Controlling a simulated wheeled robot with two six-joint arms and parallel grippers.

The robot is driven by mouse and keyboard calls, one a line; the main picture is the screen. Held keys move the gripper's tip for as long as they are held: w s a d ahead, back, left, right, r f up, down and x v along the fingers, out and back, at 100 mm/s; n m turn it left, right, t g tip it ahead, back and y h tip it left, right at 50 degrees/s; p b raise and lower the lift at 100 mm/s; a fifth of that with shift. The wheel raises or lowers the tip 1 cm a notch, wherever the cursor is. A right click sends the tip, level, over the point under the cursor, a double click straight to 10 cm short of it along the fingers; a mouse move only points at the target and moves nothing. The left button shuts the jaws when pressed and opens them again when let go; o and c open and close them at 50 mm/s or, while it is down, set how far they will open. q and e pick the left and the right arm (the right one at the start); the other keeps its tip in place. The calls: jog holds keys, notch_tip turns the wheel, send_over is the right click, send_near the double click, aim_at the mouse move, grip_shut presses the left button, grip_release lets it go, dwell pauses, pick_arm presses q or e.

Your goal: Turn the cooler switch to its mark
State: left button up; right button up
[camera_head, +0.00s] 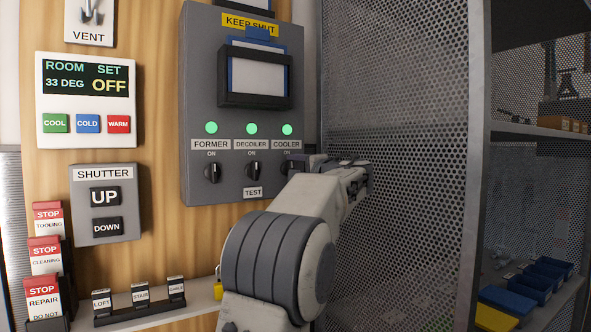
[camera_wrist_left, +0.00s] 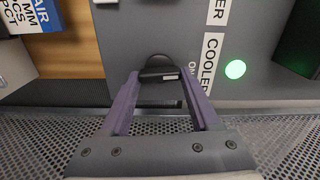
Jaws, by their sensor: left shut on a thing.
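The cooler switch is a black rotary knob (camera_head: 285,168) at the right of a row of three on the grey panel (camera_head: 225,60). Its COOLER label (camera_head: 286,145) and lit green lamp (camera_head: 287,129) are above it. My left gripper (camera_head: 296,165) is at the knob and hides part of it. In the left wrist view the knob (camera_wrist_left: 158,66) sits between the fingertips of my left gripper (camera_wrist_left: 160,82), with a white pointer line on it. The fingers are shut on it. An ON mark (camera_wrist_left: 192,68) shows beside it. My right gripper is not in view.
The decoiler knob (camera_head: 252,171) and former knob (camera_head: 212,173) are close on the left, with a TEST label (camera_head: 253,192) below. A perforated metal wall (camera_head: 400,90) stands close on the right. A ledge with small labelled blocks (camera_head: 140,297) is lower left.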

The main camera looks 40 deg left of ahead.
pick_arm(q)
jog(key=shift+f+m, duration=0.1)
jog(key=shift+m, duration=0.5)
jog(key=o, duration=1.4)
jog(key=shift+c, duration=0.2)
jog(key=b+v, duration=0.1)
jog(key=v, duration=0.9)
jog(key=shift+d+b, duration=0.25)
jog(key=shift+b, duration=0.15)
